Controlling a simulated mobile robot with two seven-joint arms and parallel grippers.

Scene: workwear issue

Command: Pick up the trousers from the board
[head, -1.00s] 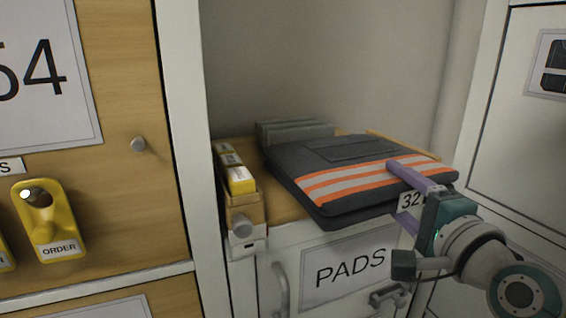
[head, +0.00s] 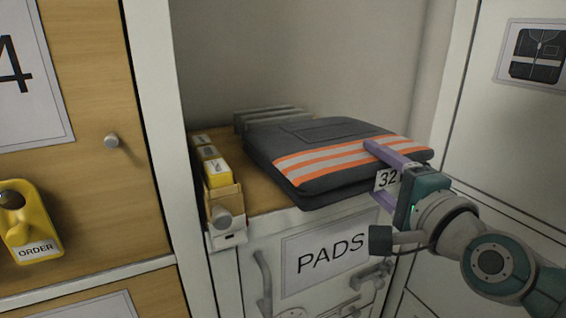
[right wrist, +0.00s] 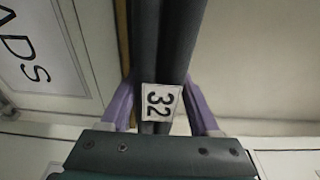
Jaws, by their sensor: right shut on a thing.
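The folded dark grey trousers (head: 320,140), with orange and silver bands, lie on the wooden board (head: 262,197) on top of the PADS cabinet. A white size tag marked 32 (head: 387,180) hangs at their right front edge. My right gripper (head: 374,172) is shut on that edge, one purple finger above the fold and one below. In the right wrist view the trousers (right wrist: 160,45) run between the two fingers, with the tag (right wrist: 161,101) close to the palm. The underside of the trousers is hidden. My left gripper is not in view.
A wooden holder with yellow-labelled blocks (head: 217,173) stands left of the trousers. Grey slats (head: 270,118) stand behind them. The niche has walls at the left, back and right. A yellow ORDER hanger (head: 30,222) hangs at the left.

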